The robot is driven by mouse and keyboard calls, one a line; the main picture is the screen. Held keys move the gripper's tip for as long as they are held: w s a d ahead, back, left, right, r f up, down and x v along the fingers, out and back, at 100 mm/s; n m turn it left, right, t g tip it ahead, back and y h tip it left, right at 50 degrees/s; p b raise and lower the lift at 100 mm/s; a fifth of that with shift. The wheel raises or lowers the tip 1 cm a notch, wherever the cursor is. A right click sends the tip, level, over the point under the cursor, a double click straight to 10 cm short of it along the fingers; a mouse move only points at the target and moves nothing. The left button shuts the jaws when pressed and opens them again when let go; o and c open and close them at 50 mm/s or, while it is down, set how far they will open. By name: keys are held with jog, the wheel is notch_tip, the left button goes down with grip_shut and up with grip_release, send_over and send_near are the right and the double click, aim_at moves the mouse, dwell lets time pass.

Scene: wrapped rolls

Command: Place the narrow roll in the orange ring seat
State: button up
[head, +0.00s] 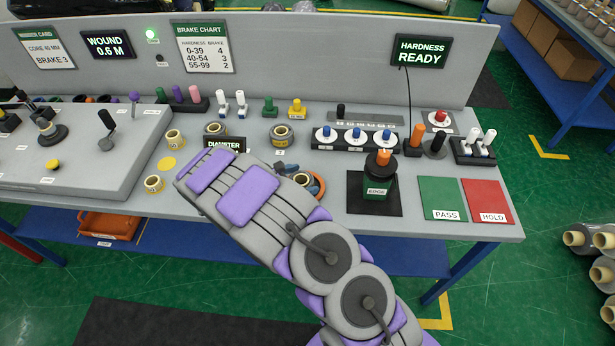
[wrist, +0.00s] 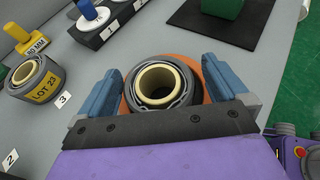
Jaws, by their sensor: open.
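A dark-wrapped roll with a pale yellow core (wrist: 160,84) stands upright between my gripper's jaws in the wrist view. The orange ring seat (wrist: 127,108) shows around it, and the roll appears to sit within the ring; its base is hidden. My gripper (wrist: 162,68) is open, with one blue finger on each side of the roll. In the head view the orange ring (head: 320,184) shows beside my gripper (head: 300,179), and my arm hides much of the roll. I cannot tell its width against the other rolls.
A roll labelled LOT 23 (wrist: 35,80) stands to the left in the wrist view. Other rolls (head: 154,184) stand left of my arm. The EDGE block (head: 378,187) on a black mat is to the right, before the green PASS pad (head: 442,195) and red HOLD pad (head: 486,198).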

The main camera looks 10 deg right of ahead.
jog(key=v, duration=0.3)
jog(key=p+v, duration=0.1)
jog(key=v, duration=0.4)
jog(key=shift+w+a+f+p, duration=0.15)
jog(key=shift+a+p, duration=0.15)
jog(key=shift+a, duration=0.15)
jog(key=s+d+r+m+g+y, duration=0.4)
jog(key=s+d+r+m+g, duration=0.3)
jog(key=s+d+r+m, duration=0.7)
jog(key=s+a+r+m+y, duration=0.1)
jog(key=s+r+m+y, duration=0.1)
jog(key=s, duration=0.6)
jog(key=s+a+r+m+y, duration=0.2)
jog(key=s+m+y, duration=0.1)
jog(key=s, duration=0.5)
jog(key=s+a+r+m+y, duration=0.2)
jog(key=s+r+m+y, duration=0.1)
jog(key=s, duration=0.6)
jog(key=shift+y, duration=0.3)
jog(key=shift+d, duration=0.15)
